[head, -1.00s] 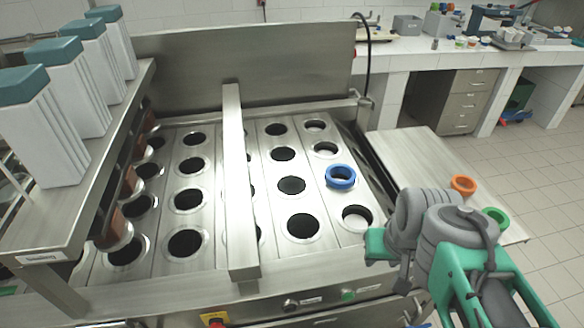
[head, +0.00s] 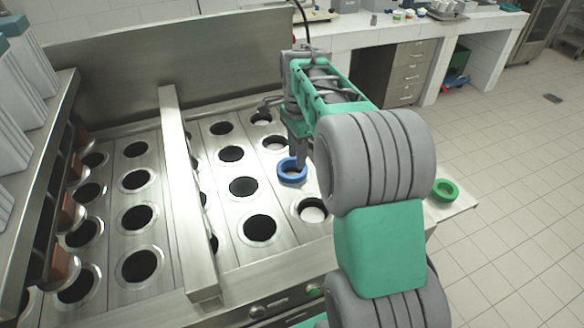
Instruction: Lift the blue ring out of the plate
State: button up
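The blue ring (head: 291,176) sits at one of the holes in the right-hand column of the steel plate (head: 224,187). My gripper (head: 299,163) points down at the ring's back right edge, with its fingertips at or just above the rim. The fingers are small and partly hidden, so I cannot tell whether they touch or grip the ring. My arm reaches in from the front right and covers part of the plate's right side.
A green ring (head: 446,189) lies on the side table at right. A long steel bar (head: 186,190) runs over the plate, left of the ring. A shelf with white boxes (head: 15,110) stands at far left. A tall steel panel (head: 190,60) closes the back.

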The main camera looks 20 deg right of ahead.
aim_at(298, 176)
jog(key=f, duration=0.2)
jog(key=f+p, duration=0.1)
jog(key=f, duration=0.4)
jog(key=shift+w+d+f+p, duration=0.1)
jog(key=shift+d+f+p, duration=0.25)
jog(key=shift+f+p, duration=0.05)
grip_shut()
